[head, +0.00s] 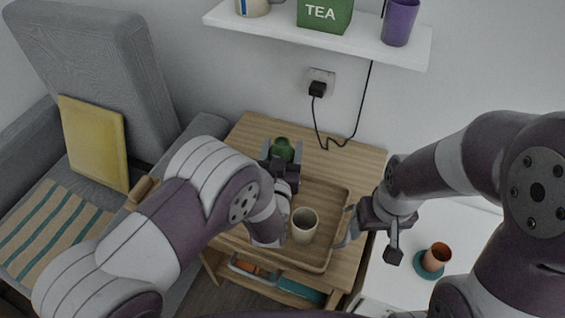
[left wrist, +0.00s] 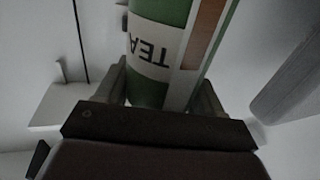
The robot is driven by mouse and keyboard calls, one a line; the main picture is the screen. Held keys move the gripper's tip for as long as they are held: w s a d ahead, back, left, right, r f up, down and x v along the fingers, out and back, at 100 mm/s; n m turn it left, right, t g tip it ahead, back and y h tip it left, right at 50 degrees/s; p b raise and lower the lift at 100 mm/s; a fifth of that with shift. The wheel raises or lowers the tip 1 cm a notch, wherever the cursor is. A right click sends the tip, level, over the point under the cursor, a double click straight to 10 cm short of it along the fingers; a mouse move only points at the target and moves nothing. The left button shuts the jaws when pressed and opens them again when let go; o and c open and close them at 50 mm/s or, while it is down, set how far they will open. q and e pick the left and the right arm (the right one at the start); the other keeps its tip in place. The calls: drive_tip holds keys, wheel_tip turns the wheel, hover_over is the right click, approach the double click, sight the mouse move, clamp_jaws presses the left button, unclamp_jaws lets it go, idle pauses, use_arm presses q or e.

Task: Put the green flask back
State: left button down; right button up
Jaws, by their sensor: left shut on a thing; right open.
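The green flask (head: 283,147) is between the fingers of my left gripper (head: 282,154), near the back of the wooden side table. In the left wrist view the flask (left wrist: 150,93) fills the space between the fingers (left wrist: 165,95). It has a white band lettered TEA, upside down there, and a brown stripe. Its base is hidden, so I cannot tell whether it touches the table. My right gripper (head: 371,240) is open and empty, at the right edge of the side table.
A wooden tray (head: 326,190) on the side table (head: 243,129) holds a beige cup (head: 304,226). A white wall shelf (head: 300,38) carries a green tea box (head: 325,14) and a purple cup (head: 400,21). A black cable (head: 362,105) hangs behind. An orange cup (head: 437,256) stands at right.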

use_arm(q)
wheel_tip(320, 180, down, 3)
drive_tip(key=shift+r+b, duration=0.1)
drive_tip(key=shift+b, duration=0.2)
drive_tip(key=shift+f, duration=0.2)
drive_tip(key=shift+c, duration=0.7)
unclamp_jaws()
drive_tip(key=shift+r, duration=0.2)
